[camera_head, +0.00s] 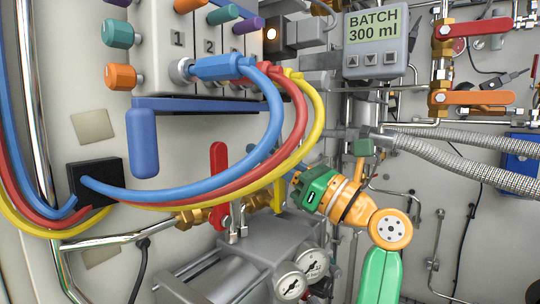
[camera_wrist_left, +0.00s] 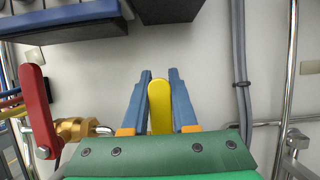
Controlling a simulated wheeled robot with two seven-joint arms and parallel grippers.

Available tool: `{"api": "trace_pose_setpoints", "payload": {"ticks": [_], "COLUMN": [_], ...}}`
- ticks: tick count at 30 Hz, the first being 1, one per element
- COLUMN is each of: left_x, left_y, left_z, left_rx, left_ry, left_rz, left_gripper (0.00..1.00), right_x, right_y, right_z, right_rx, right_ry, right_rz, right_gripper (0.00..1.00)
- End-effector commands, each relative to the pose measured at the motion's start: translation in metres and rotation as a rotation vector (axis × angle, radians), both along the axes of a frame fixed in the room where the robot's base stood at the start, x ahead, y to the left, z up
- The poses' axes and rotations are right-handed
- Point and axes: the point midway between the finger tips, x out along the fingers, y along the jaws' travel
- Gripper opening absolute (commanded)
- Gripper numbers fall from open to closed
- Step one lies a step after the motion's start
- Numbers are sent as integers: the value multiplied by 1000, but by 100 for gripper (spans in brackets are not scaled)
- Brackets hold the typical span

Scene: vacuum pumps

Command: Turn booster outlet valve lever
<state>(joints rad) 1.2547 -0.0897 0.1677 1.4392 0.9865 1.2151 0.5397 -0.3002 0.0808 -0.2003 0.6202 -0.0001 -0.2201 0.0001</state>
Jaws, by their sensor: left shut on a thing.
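A yellow valve lever (camera_head: 279,196) stands upright behind the hanging hoses, to the right of a red lever (camera_head: 218,170). My left gripper (camera_head: 284,176) reaches in from the right with its green and orange wrist and is shut on the yellow lever. In the left wrist view, the yellow lever (camera_wrist_left: 160,108) stands between the two blue fingers of the gripper (camera_wrist_left: 160,80). The red lever (camera_wrist_left: 36,108) is upright at the left there, on a brass valve. The frames do not show which lever is the booster outlet one. My right gripper is not in view.
Blue, red and yellow hoses (camera_head: 250,170) loop in front of the levers. Two gauges (camera_head: 291,284) sit below on a grey unit. A dark block (camera_wrist_left: 165,10) overhangs the fingers.

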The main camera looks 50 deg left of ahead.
Motion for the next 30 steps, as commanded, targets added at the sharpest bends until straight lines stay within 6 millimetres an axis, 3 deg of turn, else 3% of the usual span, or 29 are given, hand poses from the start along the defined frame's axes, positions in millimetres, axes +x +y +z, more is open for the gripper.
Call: {"api": "trace_pose_setpoints", "payload": {"ticks": [7, 8, 11, 20, 30], "left_x": [-1, -1, -1, 1, 18], "left_y": [1, 1, 1, -2, -55], "left_z": [-1, -1, -1, -3, -29], "left_rx": [-4, -4, -4, -2, -4], "left_ry": [-4, -4, -2, 0, 0], "left_rz": [2, 2, 2, 0, -1], "left_gripper": [0, 32, 56, 56, 56], "right_x": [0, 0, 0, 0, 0], "right_y": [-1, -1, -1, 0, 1], "right_z": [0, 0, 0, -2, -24], "right_rx": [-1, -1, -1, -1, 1], "right_ry": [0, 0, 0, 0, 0], "right_rz": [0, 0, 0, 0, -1], "right_gripper": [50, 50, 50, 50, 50]}}
